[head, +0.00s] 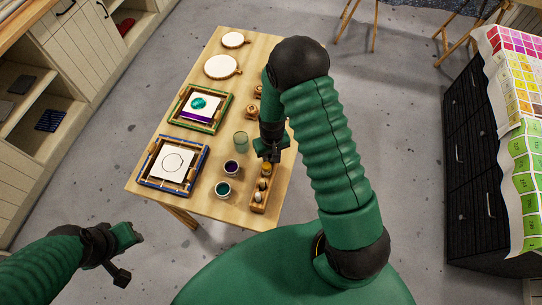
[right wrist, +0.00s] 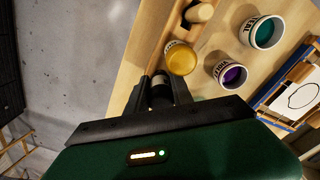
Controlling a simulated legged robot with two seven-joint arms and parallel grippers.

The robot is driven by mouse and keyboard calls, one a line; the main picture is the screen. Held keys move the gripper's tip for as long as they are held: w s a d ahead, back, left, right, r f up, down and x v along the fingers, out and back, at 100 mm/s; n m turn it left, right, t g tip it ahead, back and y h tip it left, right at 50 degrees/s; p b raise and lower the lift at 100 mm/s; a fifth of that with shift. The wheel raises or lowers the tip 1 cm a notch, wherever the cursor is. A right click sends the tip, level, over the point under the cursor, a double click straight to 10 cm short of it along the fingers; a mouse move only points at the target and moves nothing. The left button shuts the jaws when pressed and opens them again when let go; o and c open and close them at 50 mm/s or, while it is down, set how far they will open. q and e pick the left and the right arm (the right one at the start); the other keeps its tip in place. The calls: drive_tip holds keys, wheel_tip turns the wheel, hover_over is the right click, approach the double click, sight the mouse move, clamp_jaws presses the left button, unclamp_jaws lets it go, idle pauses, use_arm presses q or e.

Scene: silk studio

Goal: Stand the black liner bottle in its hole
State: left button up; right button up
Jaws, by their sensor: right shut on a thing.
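My right gripper (head: 271,153) is over the right part of the wooden table. In the right wrist view its fingers (right wrist: 160,86) are closed around a dark bottle (right wrist: 161,93), which looks like the black liner bottle; the fingers hide much of it. My left gripper (head: 124,257) is open and empty, off the table at lower left.
A purple pot (head: 231,167), a teal pot (head: 223,188) and a glass (head: 240,142) stand left of the holder. A blue frame (head: 150,181) and a green frame (head: 177,119) lie further left. A black drawer cabinet (head: 470,150) stands at right.

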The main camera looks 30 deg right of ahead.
drive_tip(key=shift+f, duration=0.25)
drive_tip(key=o, duration=1.1)
drive_tip(key=shift+r, duration=0.1)
drive_tip(key=shift+r+b, duration=0.3)
drive_tip(key=shift+r, duration=0.05)
drive_tip(key=r, duration=0.8)
drive_tip(key=r+b, duration=0.1)
drive_tip(key=r, duration=0.6)
drive_tip(key=shift+s+r, duration=0.2)
drive_tip(key=shift+r, duration=0.2)
